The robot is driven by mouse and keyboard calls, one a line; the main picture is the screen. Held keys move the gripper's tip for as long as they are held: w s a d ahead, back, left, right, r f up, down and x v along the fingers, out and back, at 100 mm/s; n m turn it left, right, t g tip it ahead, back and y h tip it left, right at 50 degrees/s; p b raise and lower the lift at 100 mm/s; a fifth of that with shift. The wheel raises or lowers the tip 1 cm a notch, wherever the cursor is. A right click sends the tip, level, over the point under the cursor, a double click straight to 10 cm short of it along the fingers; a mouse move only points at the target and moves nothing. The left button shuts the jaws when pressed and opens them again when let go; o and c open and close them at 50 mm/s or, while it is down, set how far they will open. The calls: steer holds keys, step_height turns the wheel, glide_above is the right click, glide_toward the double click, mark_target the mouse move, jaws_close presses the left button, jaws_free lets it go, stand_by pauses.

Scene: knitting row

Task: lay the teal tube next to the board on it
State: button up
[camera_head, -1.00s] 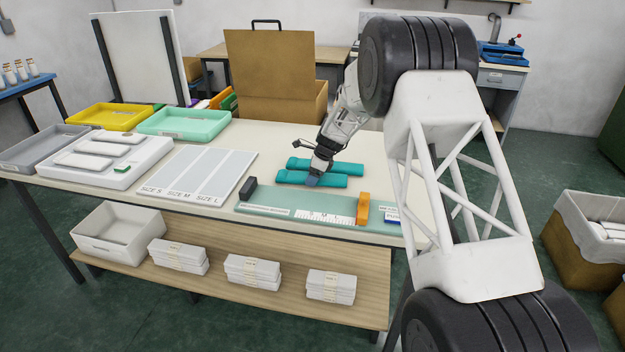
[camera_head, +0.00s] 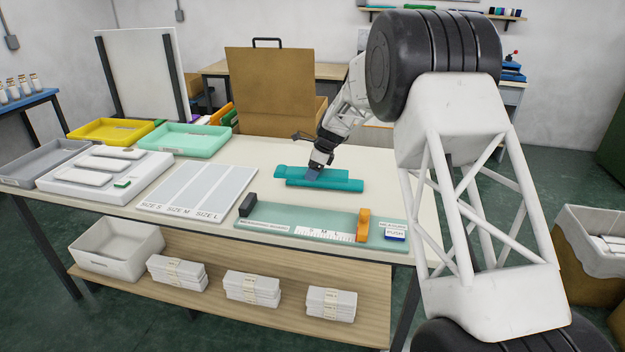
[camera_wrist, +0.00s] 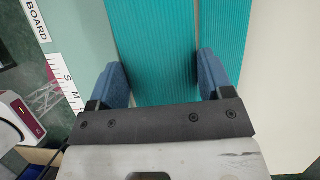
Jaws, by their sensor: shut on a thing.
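My gripper (camera_head: 314,172) is shut on a teal ribbed tube (camera_head: 288,172), holding it above the table. In the wrist view this held tube (camera_wrist: 150,45) lies between the two blue fingertips (camera_wrist: 163,82). A second teal tube (camera_head: 350,186) lies on the table behind it, partly hidden by the held one in the head view. It also shows at the right in the wrist view (camera_wrist: 224,30). The pale green measuring board (camera_head: 290,218) lies in front, nearer the table's front edge, with no tube on it. Its left end has a black block (camera_head: 247,204); an orange block (camera_head: 363,225) stands towards its right.
A size sheet (camera_head: 198,188) lies left of the board. A white tray (camera_head: 65,185) with pale pieces, and grey, yellow (camera_head: 110,132) and mint trays (camera_head: 190,140) stand further left. A brown box (camera_head: 268,85) stands behind. White bundles (camera_head: 252,288) sit on the shelf below.

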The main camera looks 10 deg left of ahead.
steer(key=shift+r, duration=0.55)
steer(key=shift+s, duration=0.2)
steer(key=shift+s, duration=0.55)
steer(key=s+d+f, duration=0.1)
steer(key=s, duration=1.2)
steer(key=s+d+f+m, duration=0.1)
steer(key=s+d+f, duration=0.1)
steer(key=s, duration=1.1)
steer(key=shift+d, duration=0.25)
steer(key=shift+f, duration=0.15)
steer(key=w+a, duration=0.2)
steer(key=w, duration=0.2)
steer(key=w+a+f, duration=0.1)
steer(key=w+a, duration=0.2)
steer(key=w, duration=0.2)
steer(key=w+a, duration=0.2)
steer(key=w, duration=0.3)
steer(key=shift+a+f, duration=0.25)
steer(key=shift+a, duration=0.15)
